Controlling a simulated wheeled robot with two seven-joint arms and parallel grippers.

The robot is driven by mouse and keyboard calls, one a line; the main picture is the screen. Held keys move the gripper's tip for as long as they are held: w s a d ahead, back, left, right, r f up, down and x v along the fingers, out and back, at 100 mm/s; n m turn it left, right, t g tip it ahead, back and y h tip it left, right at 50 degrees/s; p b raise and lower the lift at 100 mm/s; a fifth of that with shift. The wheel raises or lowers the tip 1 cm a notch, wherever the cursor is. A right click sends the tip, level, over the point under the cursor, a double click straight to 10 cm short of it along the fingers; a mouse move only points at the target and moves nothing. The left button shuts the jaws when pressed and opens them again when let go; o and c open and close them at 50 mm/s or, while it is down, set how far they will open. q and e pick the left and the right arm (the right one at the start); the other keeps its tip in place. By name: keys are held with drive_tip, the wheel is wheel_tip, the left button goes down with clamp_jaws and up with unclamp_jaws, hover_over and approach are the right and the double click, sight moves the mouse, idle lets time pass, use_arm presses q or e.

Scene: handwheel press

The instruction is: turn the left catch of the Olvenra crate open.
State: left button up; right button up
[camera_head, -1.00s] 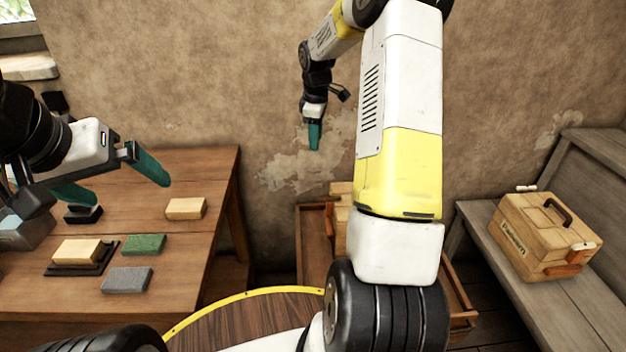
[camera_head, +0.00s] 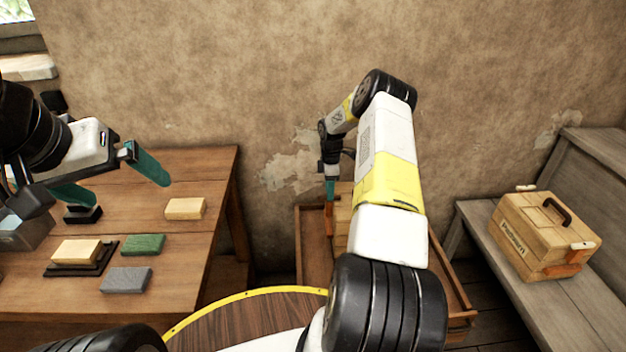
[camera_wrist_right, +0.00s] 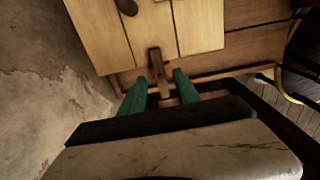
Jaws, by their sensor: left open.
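A pale wooden crate (camera_head: 342,222) stands in a brown wooden tray behind my right arm, which hides most of it; no name shows on it. In the right wrist view the crate (camera_wrist_right: 105,40) shows its planked top, part of a dark handle and a brown wooden catch (camera_wrist_right: 155,62) at its edge. My right gripper (camera_wrist_right: 160,75) points down there, its teal fingers apart on either side of the catch. I cannot tell whether they touch it. It also shows in the head view (camera_head: 329,188). My left gripper (camera_head: 128,190) is open and empty above the table at left.
A second crate (camera_head: 545,235), lettered "Padwern", stands on the grey bench (camera_head: 590,310) at right. The table (camera_head: 180,250) at left holds several blocks, including a green one (camera_head: 143,244) and a grey one (camera_head: 126,279). The tray's wall (camera_head: 455,290) surrounds the first crate.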

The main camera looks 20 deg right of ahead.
drive_tip(key=shift+f, duration=1)
clamp_jaws()
drive_tip(key=shift+m, duration=0.4)
drive_tip(key=m, duration=0.4)
drive_tip(key=shift+r, duration=0.1)
drive_tip(key=m, duration=0.4)
drive_tip(key=shift+m, duration=0.3)
drive_tip(key=m, duration=0.8)
drive_tip(key=shift+m, duration=0.5)
